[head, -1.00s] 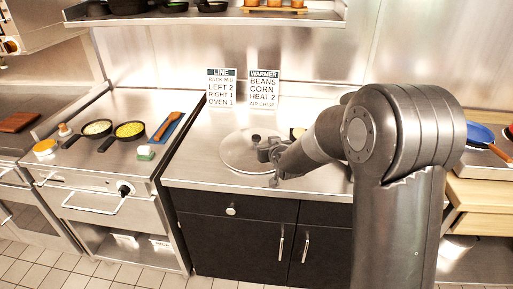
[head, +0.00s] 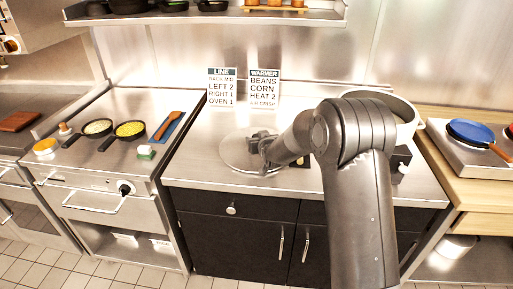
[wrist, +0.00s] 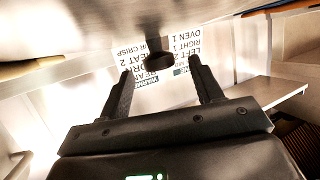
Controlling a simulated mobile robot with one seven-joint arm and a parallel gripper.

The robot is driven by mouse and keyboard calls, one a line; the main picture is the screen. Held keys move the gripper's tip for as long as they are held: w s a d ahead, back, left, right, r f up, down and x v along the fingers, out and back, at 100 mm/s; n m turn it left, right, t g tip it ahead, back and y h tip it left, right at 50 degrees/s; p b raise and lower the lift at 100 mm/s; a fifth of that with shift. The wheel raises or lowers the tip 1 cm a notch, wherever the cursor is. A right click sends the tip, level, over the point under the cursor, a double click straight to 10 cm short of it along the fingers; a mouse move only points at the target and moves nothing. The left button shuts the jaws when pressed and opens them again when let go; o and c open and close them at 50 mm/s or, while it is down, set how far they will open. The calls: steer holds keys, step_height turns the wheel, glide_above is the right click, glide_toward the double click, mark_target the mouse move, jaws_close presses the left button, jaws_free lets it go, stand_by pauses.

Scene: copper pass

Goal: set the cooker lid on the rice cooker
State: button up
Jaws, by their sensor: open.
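The cooker lid (head: 234,154) is a round, flat steel disc lying on the steel counter, left of my arm. Its dark knob (wrist: 159,62) shows in the upside-down wrist view, between or just beyond my fingertips; I cannot tell whether they touch it. My gripper (head: 259,141) is low over the lid and covers much of its middle; its two fingers (wrist: 160,70) are spread apart. The rice cooker (head: 408,108) is a wide pale pot at the right of the counter, partly hidden behind my arm, with a dark control part at its front.
Two sign cards (head: 222,87) stand against the back wall behind the lid. At left, a griddle station holds two small pans (head: 130,130) and a blue tray (head: 167,128). A blue pan (head: 470,131) sits on the right. The counter's left part is clear.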

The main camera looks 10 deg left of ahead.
steer(key=shift+w+a+f, duration=0.2)
steer(key=shift+w, duration=0.3)
steer(key=shift+c, duration=0.3)
jaws_close()
steer(key=shift+r, duration=0.1)
